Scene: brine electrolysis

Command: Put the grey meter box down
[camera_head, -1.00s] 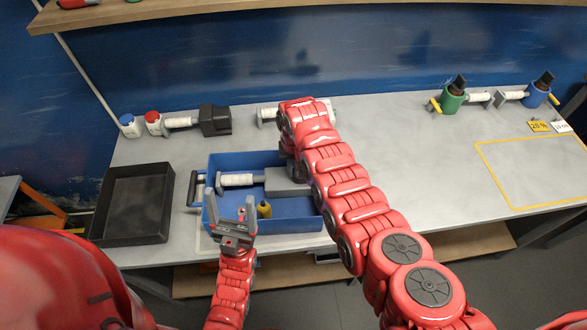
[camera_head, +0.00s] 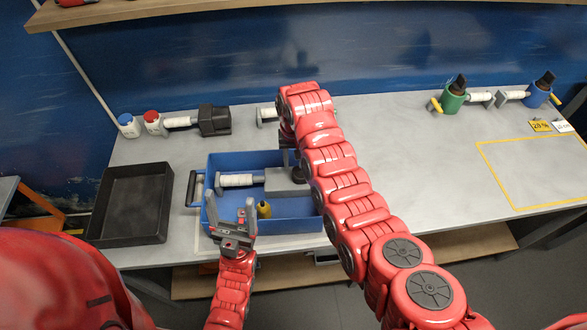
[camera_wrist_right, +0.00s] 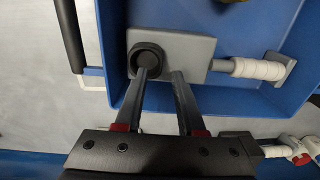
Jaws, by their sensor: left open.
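The grey meter box (camera_head: 284,181) lies flat inside the blue crate (camera_head: 222,163), at its right part. It has a round black knob and a white cylindrical handle (camera_head: 238,180) reaching left. In the right wrist view the grey box (camera_wrist_right: 188,48) and its knob are close beyond my right gripper (camera_wrist_right: 161,76). Its two fingers are apart, over the box's edge with nothing held between them. In the head view that gripper is largely hidden by my arm. My left gripper (camera_head: 232,210) is open and empty at the crate's front left edge.
A small yellow object (camera_head: 264,209) sits in the crate's front. A black tray (camera_head: 131,203) stands at left. Behind are white bottles with blue (camera_head: 129,125) and red caps (camera_head: 153,122) and a black device (camera_head: 213,120). The yellow-outlined area (camera_head: 535,175) at right is clear.

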